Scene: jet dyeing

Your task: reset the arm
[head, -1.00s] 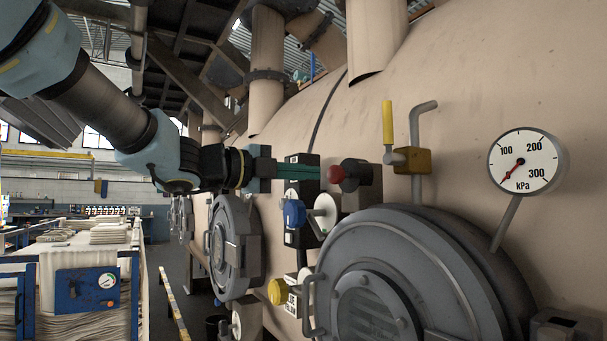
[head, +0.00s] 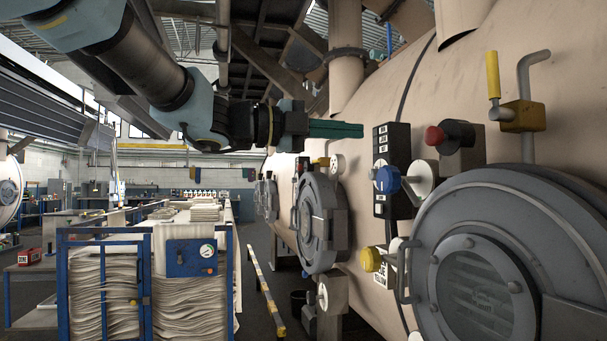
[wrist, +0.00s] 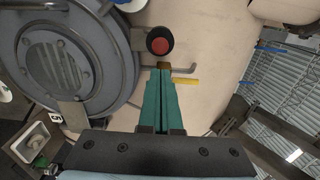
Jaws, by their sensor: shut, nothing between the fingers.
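My arm reaches in from the upper left of the head view. My gripper (head: 338,129) has green fingers that lie together, shut and empty, pointing right. In the head view they end a little left of a black panel with a blue knob (head: 387,180). The fingers also show in the wrist view (wrist: 163,100), pressed together. There they point toward a red button (wrist: 160,42) and the yellow-handled valve (wrist: 184,81), with no visible grip on either. The red button also shows in the head view (head: 434,136), on a dark housing.
A large beige vessel (head: 420,90) fills the right side, with a round grey door (head: 500,215) and a second grey door (head: 320,222). A yellow knob (head: 371,259) sits below the panel. Blue-framed carts of cloth (head: 190,247) stand at left. Floor shows beside a yellow-black rail (head: 266,296).

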